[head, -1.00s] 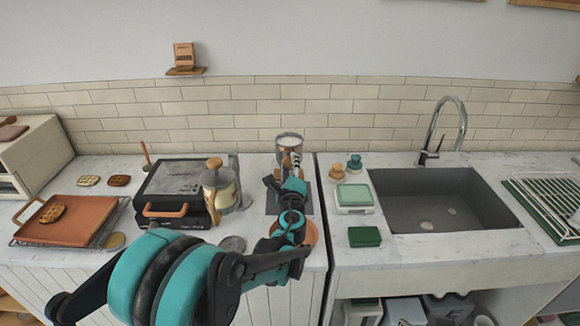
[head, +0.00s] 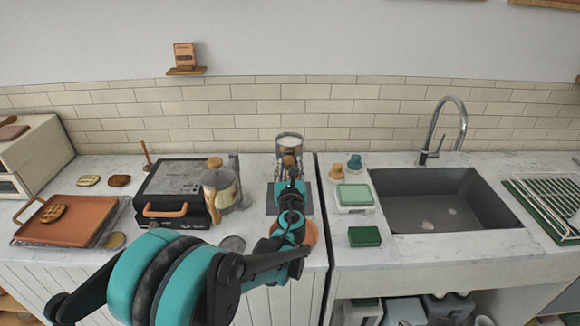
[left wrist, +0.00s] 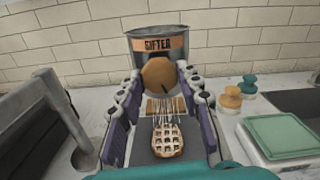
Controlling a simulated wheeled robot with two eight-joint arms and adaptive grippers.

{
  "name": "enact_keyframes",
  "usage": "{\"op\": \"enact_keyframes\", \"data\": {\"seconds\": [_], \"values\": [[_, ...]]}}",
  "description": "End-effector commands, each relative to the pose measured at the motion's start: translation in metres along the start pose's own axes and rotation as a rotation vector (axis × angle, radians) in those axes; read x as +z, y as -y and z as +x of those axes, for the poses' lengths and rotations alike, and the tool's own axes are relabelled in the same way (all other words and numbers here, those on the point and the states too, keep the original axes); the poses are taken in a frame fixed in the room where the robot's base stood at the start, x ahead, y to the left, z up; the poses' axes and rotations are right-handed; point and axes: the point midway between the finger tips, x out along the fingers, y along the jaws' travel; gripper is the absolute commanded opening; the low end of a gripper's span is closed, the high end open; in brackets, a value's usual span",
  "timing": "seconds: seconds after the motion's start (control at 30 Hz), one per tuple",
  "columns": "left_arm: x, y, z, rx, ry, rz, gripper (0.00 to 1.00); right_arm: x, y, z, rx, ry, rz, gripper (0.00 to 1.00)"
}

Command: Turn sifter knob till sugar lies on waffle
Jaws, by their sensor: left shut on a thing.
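The sifter (head: 290,141) is a grey metal can with pale contents, on a stand near the backsplash. In the left wrist view it (left wrist: 160,45) carries an orange "SIFTER" label, with its round brown knob (left wrist: 158,74) below. My left gripper (head: 292,172) reaches it from the front. Its two fingers close on the knob from both sides. The waffle (left wrist: 167,142) lies below on a dark surface. Thin white streaks show between knob and waffle, and pale patches show on the waffle. How much sugar lies there I cannot tell. My right gripper is not in view.
A glass jug (head: 219,188) and a waffle iron (head: 182,186) stand left of the sifter. An orange tray (head: 75,225) with a waffle is farther left. Right are two small stoppers (head: 337,171), a green-lidded box (head: 355,195) and the sink (head: 440,205).

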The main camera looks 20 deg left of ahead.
Motion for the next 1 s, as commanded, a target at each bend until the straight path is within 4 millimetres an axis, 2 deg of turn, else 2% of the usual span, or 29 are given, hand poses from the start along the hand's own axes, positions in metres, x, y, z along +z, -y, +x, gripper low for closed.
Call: {"op": "enact_keyframes", "data": {"seconds": [0.4, 0.9, 0.93, 1.0], "values": [[-0.001, -0.0002, -0.0007, -0.001, -0.001, 0.161, 0.06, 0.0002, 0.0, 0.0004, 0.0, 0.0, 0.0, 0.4], [-0.0011, -0.0002, -0.0008, -0.001, -0.001, 0.177, 0.06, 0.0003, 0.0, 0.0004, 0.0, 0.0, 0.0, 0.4], [-0.0011, -0.0002, -0.0008, -0.001, -0.001, 0.177, 0.4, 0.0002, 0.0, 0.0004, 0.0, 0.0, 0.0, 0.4], [-0.001, -0.0002, -0.0007, -0.001, -0.001, 0.177, 0.56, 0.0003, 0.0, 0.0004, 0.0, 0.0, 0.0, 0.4]]}}
